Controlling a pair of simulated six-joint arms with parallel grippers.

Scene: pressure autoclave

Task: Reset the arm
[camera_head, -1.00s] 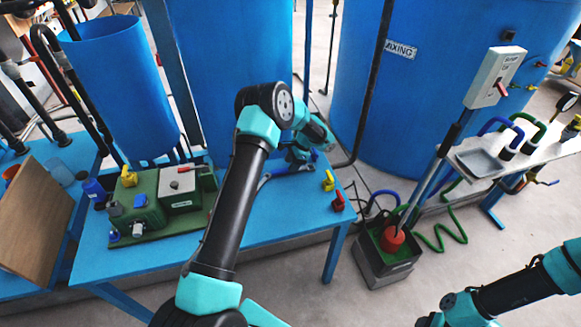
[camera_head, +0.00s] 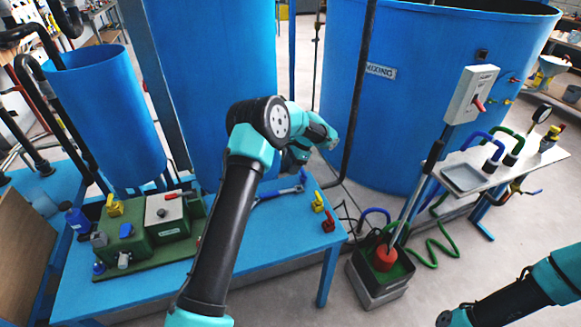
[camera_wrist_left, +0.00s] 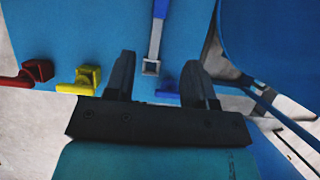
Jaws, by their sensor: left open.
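My left arm reaches over the blue table (camera_head: 262,250) in the head view. Its gripper hangs above the table's far right part, partly hidden by its own wrist. In the left wrist view my left gripper (camera_wrist_left: 160,82) has its two dark fingers apart with nothing held between them. A blue-handled tool with a square metal end (camera_wrist_left: 151,67) lies below and ahead of the fingers. A yellow piece (camera_wrist_left: 82,81) and a red piece (camera_wrist_left: 36,72) are left of the fingers.
A green-based pump unit (camera_head: 150,235) stands on the table's left. Large blue tanks (camera_head: 430,110) stand behind. A black bin with a red float (camera_head: 384,258) is on the floor to the right. A side shelf (camera_head: 500,170) holds hoses and a tray.

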